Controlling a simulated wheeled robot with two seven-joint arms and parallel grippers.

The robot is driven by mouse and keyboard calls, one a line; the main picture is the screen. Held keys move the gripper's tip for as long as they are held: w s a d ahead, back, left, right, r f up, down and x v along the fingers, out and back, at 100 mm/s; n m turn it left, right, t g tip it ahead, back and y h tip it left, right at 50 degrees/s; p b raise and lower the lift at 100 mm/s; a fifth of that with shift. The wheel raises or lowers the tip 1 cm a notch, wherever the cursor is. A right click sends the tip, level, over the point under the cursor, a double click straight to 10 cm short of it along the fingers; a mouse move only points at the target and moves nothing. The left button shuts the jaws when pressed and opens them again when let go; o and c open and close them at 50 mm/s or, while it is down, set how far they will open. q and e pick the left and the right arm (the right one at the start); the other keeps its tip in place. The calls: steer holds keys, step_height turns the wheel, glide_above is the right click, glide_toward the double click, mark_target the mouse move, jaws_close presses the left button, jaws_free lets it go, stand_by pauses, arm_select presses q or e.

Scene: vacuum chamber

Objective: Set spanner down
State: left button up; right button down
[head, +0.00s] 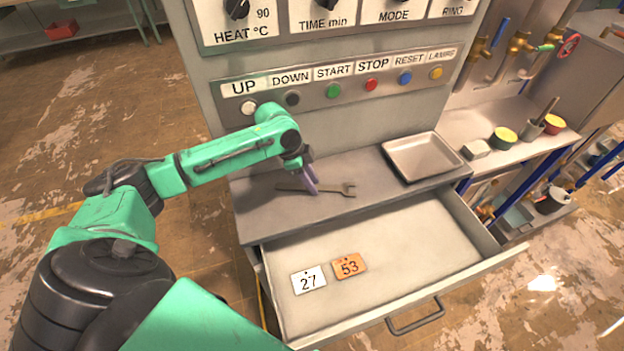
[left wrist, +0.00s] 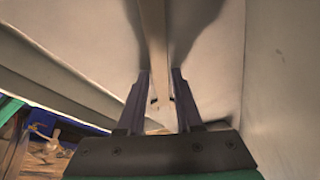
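The spanner (head: 330,189) lies on the grey ledge (head: 262,217) below the control panel, its open jaw pointing right. My left gripper (head: 311,180) is at the middle of the spanner, its fingers pointing down to the ledge. In the left wrist view a pale narrow bar, which looks like the spanner's shaft (left wrist: 154,45), runs between the two fingers of the gripper (left wrist: 160,78). Small gaps show on both sides of the bar, so the fingers look open around it. The fingers hide part of the shaft in the head view. My right gripper is not in view.
An empty metal tray (head: 422,156) sits on the ledge's right end. The button panel (head: 345,82) rises behind. Bowls stand on a bench at right.

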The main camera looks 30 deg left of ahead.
arm_select(q)
steer(key=shift+o, duration=0.9)
steer(key=b+v, duration=0.1)
steer(key=v, duration=1.1)
steer(key=shift+r+b, duration=0.2)
steer(key=shift+b, duration=0.1)
steer(key=shift+f, duration=0.1)
